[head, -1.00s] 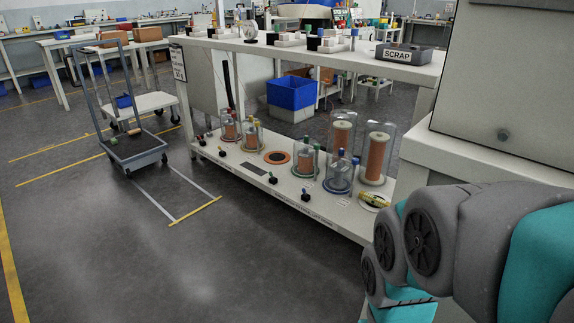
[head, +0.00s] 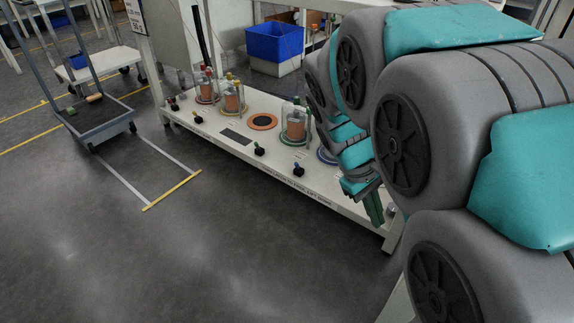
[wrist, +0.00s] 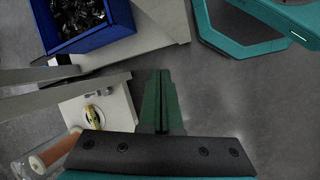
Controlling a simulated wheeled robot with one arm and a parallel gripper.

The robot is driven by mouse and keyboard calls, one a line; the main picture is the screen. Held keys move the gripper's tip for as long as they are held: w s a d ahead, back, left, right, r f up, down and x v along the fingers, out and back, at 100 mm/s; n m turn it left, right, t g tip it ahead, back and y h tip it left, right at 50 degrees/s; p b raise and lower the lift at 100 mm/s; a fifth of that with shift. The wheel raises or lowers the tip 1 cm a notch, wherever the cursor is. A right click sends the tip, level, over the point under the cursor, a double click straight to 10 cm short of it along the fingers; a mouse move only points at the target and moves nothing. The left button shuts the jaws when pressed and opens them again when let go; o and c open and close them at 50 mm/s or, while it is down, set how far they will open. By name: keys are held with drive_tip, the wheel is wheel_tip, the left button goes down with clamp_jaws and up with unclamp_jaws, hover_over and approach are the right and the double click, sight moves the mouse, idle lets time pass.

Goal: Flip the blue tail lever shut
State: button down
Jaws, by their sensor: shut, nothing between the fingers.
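The blue lever (head: 298,169) stands on the front edge of the low white bench, a small black block with a blue tip. Its exact position, flipped or upright, is too small to tell. The blue-ringed base (head: 323,155) behind it is mostly hidden by my arm. My gripper (head: 376,208) is in front of the bench's right end, to the right of the blue lever and apart from it. In the wrist view my gripper's green fingers (wrist: 163,98) are together and empty, over the floor. The blue lever does not show in the wrist view.
The low bench (head: 222,143) carries glass jars with red, yellow and green parts and an orange ring (head: 262,121). More small levers line its front edge. A grey cart (head: 98,118) stands at left. The wrist view shows a blue bin (wrist: 85,42). Floor in front is clear.

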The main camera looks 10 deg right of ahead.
drive_tip(key=w+a+f+n+t+h+b, duration=0.1)
drive_tip(key=w+f+n+t+h+b, duration=0.3)
drive_tip(key=w, duration=1.2)
drive_tip(key=w+a+f+n+h+b, duration=0.15)
drive_tip(key=w+f+n, duration=0.55)
drive_tip(key=w, duration=1)
drive_tip(key=w+a+f+n+t+b, duration=0.1)
drive_tip(key=w+a+f+n+t, duration=0.1)
drive_tip(key=w+a+f, duration=0.3)
drive_tip(key=w+a+f+n+t+h+b, duration=0.1)
drive_tip(key=w+a+f+n+t, duration=0.1)
drive_tip(key=w+a+f+n, duration=0.2)
drive_tip(key=w+a+f+n+t+b, duration=0.2)
drive_tip(key=w+a+f, duration=0.4)
drive_tip(key=f, duration=0.8)
drive_tip(key=a+n, duration=0.1)
drive_tip(key=a, duration=0.2)
drive_tip(key=shift+f, duration=0.4)
drive_tip(key=b, duration=0.2)
approach(297, 166)
drive_tip(key=w+d+f, duration=0.3)
drive_tip(key=w, duration=0.1)
drive_tip(key=shift+d+f, duration=0.3)
drive_tip(key=shift+d, duration=0.05)
